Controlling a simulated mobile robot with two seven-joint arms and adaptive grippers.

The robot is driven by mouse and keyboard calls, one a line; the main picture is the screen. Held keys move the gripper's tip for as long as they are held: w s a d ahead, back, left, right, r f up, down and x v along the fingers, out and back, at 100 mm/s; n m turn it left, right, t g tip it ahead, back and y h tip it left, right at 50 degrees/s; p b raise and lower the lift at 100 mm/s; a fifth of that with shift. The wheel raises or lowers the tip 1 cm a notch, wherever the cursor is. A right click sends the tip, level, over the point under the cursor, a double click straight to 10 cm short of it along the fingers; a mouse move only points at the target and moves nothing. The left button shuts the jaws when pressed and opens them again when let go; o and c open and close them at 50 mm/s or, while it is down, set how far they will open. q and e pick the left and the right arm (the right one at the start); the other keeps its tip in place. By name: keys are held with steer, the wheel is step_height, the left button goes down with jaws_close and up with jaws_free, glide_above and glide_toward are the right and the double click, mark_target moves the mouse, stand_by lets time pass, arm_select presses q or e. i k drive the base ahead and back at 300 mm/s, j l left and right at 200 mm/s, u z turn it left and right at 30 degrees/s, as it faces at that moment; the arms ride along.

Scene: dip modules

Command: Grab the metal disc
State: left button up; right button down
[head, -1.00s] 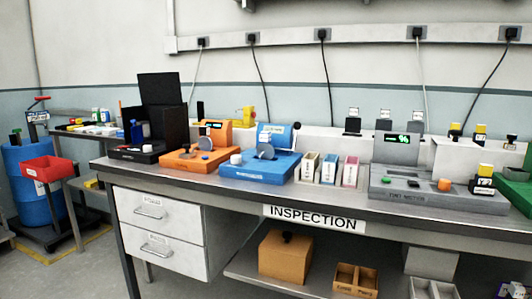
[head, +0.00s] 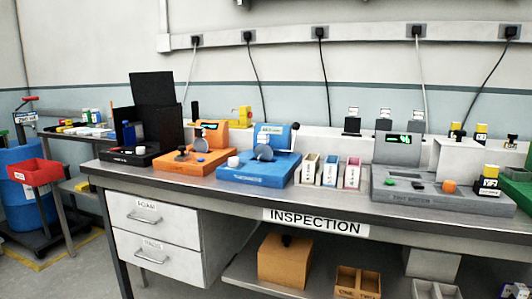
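I cannot tell from the picture which one is the task's metal disc, or whether either is loose. Neither of my grippers is in view.
The bench (head: 340,197) also carries a black device (head: 135,157), narrow bins (head: 330,172) and a grey tester (head: 430,193). Drawers (head: 155,219) are shut below. A red bin (head: 36,172) and blue drum (head: 28,205) stand at left. Floor shows at lower left.

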mark_target(264, 138)
steer(key=i+j+z, duration=0.3)
steer(key=j, duration=0.35)
steer(key=i+j+z, duration=0.1)
steer(key=i+j, duration=0.2)
steer(key=j, duration=0.1)
